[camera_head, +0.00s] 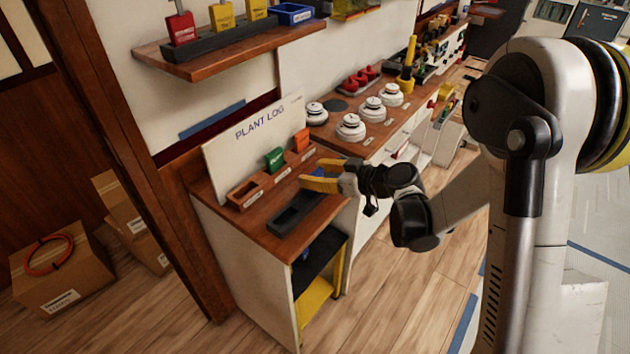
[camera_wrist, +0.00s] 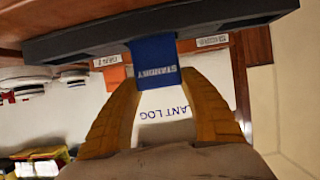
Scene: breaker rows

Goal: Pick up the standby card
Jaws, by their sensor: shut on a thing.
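The blue standby card (camera_wrist: 156,60) shows in the wrist view between my gripper's two yellow fingers, its lettering upside down. My gripper (camera_wrist: 157,78) is shut on it, with one finger at each side edge. The card's far end overlaps the long dark tray (camera_wrist: 90,40); I cannot tell whether it still sits in a slot. In the head view my gripper (camera_head: 312,174) is over the wooden desk near the dark tray (camera_head: 290,220).
A green card (camera_head: 274,158) and an orange card (camera_head: 301,141) stand in holders along the back of the desk, below the Plant Log board (camera_head: 240,135). White round devices (camera_head: 350,127) stand on the counter to the right. A shelf (camera_head: 205,65) with padlock-like blocks hangs above.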

